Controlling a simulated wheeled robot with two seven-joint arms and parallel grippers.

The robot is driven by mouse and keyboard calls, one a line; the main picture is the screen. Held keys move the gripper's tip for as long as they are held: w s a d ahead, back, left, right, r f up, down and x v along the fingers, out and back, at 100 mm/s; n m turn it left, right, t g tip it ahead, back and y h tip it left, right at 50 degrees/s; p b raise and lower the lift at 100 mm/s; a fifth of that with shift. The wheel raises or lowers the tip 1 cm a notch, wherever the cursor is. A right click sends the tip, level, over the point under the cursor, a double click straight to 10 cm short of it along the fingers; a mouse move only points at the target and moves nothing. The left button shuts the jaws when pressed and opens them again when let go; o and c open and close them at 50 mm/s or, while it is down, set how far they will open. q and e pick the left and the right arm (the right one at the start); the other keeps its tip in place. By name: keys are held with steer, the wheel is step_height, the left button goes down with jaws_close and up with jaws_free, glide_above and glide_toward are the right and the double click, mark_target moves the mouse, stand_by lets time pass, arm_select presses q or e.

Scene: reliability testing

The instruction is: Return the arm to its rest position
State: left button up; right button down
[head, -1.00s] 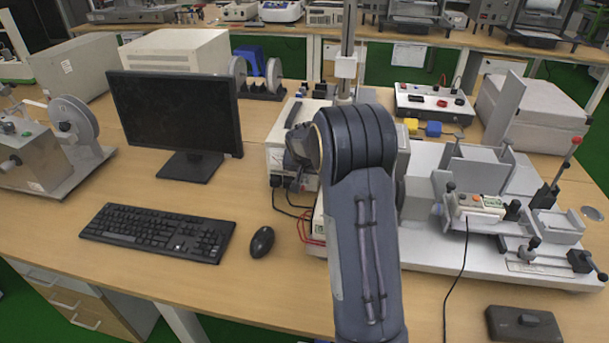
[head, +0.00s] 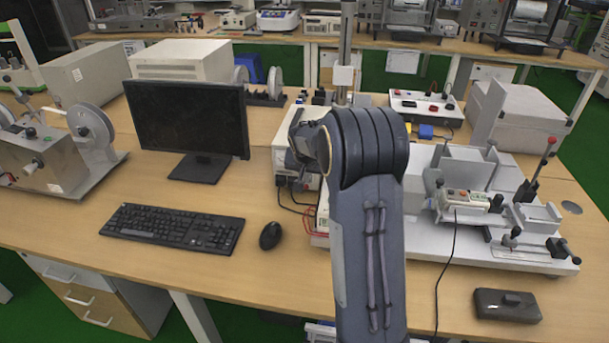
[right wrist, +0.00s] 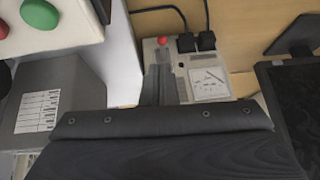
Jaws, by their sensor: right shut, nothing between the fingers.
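My right arm (head: 367,220) rises from the bottom middle of the head view, its dark elbow joint covering part of the bench. A dark part of my wrist (head: 305,142) shows left of the elbow, in front of the white power box. The right gripper's fingers (right wrist: 165,80) show in the right wrist view, close together and empty, above the dark wrist housing. Behind them in that view is a pale panel with a red knob (right wrist: 162,41) and black plugs (right wrist: 196,43). My left gripper is in neither view.
The bench holds a monitor (head: 188,118), keyboard (head: 172,228) and mouse (head: 270,235) left of my arm. A white test fixture (head: 470,240) and a dark box (head: 507,305) lie to the right. A grey box with a label (right wrist: 60,100) is close on the left in the wrist view.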

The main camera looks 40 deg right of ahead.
steer(key=shift+s, duration=0.1)
stand_by(0.3)
steer(key=s+a+r+n+t+y, duration=0.1)
steer(key=s+a+r+n+y, duration=0.2)
steer(key=s+a, duration=0.65)
steer(key=s+a+r+n+y, duration=0.1)
steer(key=s+a+r+y, duration=0.3)
steer(key=s+a, duration=0.5)
steer(key=s+a+n+y, duration=0.1)
steer(key=s+a+n, duration=0.3)
steer(key=s+a, duration=0.7)
steer(key=shift+s+f+p, duration=0.4)
steer(key=shift+s+f, duration=0.05)
steer(key=shift+s+d, duration=0.1)
